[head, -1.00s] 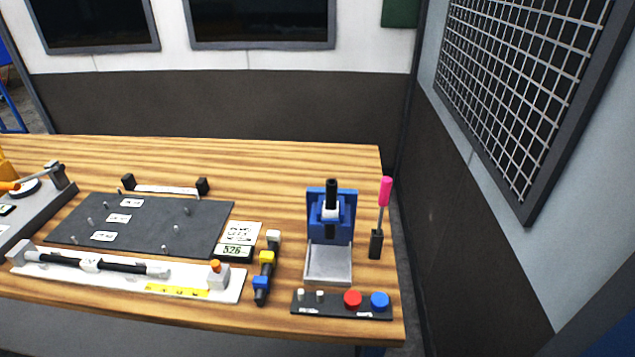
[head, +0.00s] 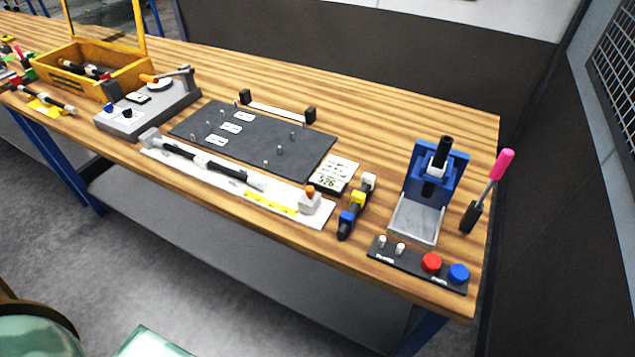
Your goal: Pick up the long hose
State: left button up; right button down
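A black hose (head: 207,161) with light end fittings and a white band in its middle lies along a white board (head: 290,206) near the table's front edge. Another black hose piece with light parts (head: 50,101) lies at the far left of the table. More dark pieces with light and red parts (head: 85,69) lie in a yellow crate (head: 112,81). I cannot tell for certain which is the long hose; the one on the white board looks longest. Neither of my grippers is in view.
A dark pegged plate (head: 250,140) lies behind the white board. A grey fixture with a lever (head: 150,108), a blue press (head: 434,175), a button panel (head: 418,265) and a pink-handled tool (head: 490,185) stand on the wooden table (head: 380,110). Its back strip is clear.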

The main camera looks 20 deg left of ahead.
aim_at(204, 161)
jog(key=u, duration=1.5)
